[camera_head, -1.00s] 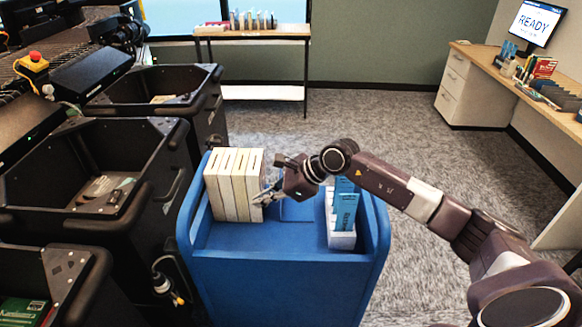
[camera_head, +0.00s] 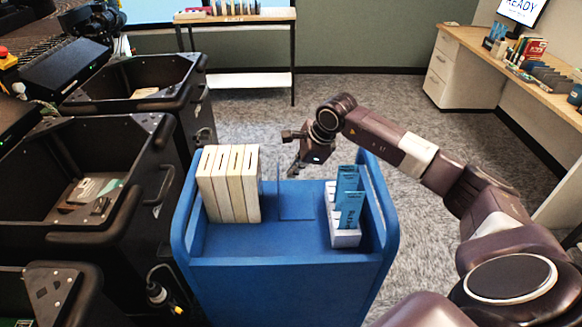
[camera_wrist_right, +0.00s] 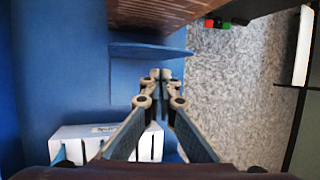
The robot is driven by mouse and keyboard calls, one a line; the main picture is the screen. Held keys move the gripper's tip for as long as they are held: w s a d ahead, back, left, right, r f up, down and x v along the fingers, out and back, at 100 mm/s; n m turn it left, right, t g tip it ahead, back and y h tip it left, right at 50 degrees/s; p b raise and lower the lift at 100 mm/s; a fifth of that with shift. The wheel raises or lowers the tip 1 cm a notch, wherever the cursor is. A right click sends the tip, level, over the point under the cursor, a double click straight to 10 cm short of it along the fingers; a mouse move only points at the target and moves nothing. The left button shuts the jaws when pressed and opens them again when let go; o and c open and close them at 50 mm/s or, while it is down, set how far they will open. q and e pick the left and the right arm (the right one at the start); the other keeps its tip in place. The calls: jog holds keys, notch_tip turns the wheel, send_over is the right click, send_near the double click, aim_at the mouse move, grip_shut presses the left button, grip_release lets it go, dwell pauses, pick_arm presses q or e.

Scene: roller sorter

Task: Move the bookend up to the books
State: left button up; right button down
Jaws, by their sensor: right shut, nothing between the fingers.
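The cream books (camera_head: 229,185) stand upright in a row at the left of the blue cart (camera_head: 290,268). The blue bookend (camera_head: 296,203) stands in the middle of the cart, right of the books, with a small gap between them. In the right wrist view the bookend's upright plate (camera_wrist_right: 150,51) crosses beyond my fingertips, and the brown books (camera_wrist_right: 160,12) lie past it. My right gripper (camera_head: 293,172) is shut and empty, above the cart's far side near the bookend. It also shows in the right wrist view (camera_wrist_right: 161,74). My left gripper is out of view.
A white holder with blue cards (camera_head: 345,238) stands at the cart's right end and shows in the wrist view (camera_wrist_right: 100,140). Black bins (camera_head: 85,150) stand close on the left. A shelf table (camera_head: 236,15) and desk (camera_head: 500,62) are farther back.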

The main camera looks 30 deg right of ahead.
jog(key=b, duration=0.2)
send_near(286, 202)
jog(key=w+r, duration=0.2)
notch_tip(286, 202, down, 5)
jog(key=b, duration=0.2)
jog(key=shift+r+b, duration=0.1)
jog(key=shift+b, duration=0.25)
jog(key=shift+w+f, duration=0.1)
jog(key=shift+f, duration=0.45)
pick_arm(q)
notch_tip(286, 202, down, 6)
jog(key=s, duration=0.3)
jog(key=shift+b, duration=0.35)
pick_arm(e)
jog(key=shift+f, duration=0.2)
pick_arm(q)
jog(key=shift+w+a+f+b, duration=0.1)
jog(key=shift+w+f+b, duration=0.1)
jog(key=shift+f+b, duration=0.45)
pick_arm(e)
jog(key=shift+f, duration=0.65)
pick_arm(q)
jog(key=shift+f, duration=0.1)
pick_arm(e)
jog(key=shift+f, duration=0.15)
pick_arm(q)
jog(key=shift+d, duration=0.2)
